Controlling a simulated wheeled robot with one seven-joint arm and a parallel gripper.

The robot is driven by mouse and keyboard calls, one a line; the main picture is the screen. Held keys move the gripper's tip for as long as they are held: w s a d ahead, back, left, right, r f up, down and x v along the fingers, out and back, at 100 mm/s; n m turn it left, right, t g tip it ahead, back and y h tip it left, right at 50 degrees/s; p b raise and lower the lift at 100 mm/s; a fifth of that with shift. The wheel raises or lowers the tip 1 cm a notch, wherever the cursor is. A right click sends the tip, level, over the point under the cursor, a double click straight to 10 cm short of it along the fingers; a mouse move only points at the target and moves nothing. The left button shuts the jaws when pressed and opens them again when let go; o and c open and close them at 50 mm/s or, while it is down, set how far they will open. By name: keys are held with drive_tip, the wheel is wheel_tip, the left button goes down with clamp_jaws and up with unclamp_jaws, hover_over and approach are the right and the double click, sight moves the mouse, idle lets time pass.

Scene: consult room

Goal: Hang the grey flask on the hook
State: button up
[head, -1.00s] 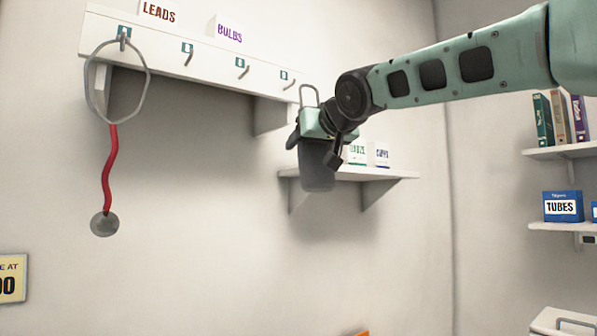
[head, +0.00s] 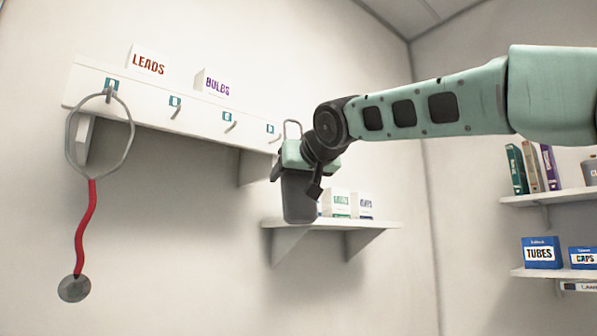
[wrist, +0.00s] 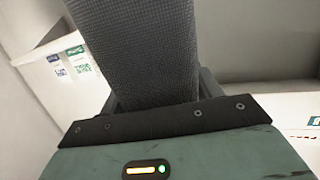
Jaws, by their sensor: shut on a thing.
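The grey flask (head: 299,202) hangs upright in my gripper (head: 300,168), with its wire loop (head: 292,128) standing up above the jaws. My gripper is shut around the flask's upper part. In the wrist view the flask's dark textured body (wrist: 145,50) fills the middle, between the fingers. The white rail (head: 200,112) on the wall carries hooks marked A (head: 112,90), B (head: 176,110), C (head: 230,125) and D (head: 274,137). The loop is just right of hook D in the head view; I cannot tell the depth gap. Hooks B, C and D look empty.
A stethoscope (head: 83,225) with a red tube hangs from hook A. Boxes marked LEADS (head: 147,63) and BULBS (head: 216,86) stand on the rail's top. A small shelf (head: 345,224) with white boxes is behind the flask. Shelves (head: 545,197) with books stand right.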

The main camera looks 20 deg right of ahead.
drive_tip(key=w+a+f+p, duration=0.1)
drive_tip(key=w+a, duration=0.1)
drive_tip(key=w, duration=0.4)
drive_tip(key=shift+w+f+p, duration=0.3)
idle(0.5)
drive_tip(key=shift+a, duration=0.1)
idle(0.6)
drive_tip(key=o, duration=1.2)
drive_tip(key=a+b+v, duration=0.1)
drive_tip(key=b+v, duration=0.6)
drive_tip(key=v, duration=1)
drive_tip(key=shift+s+d, duration=0.2)
drive_tip(key=shift+d, duration=0.3)
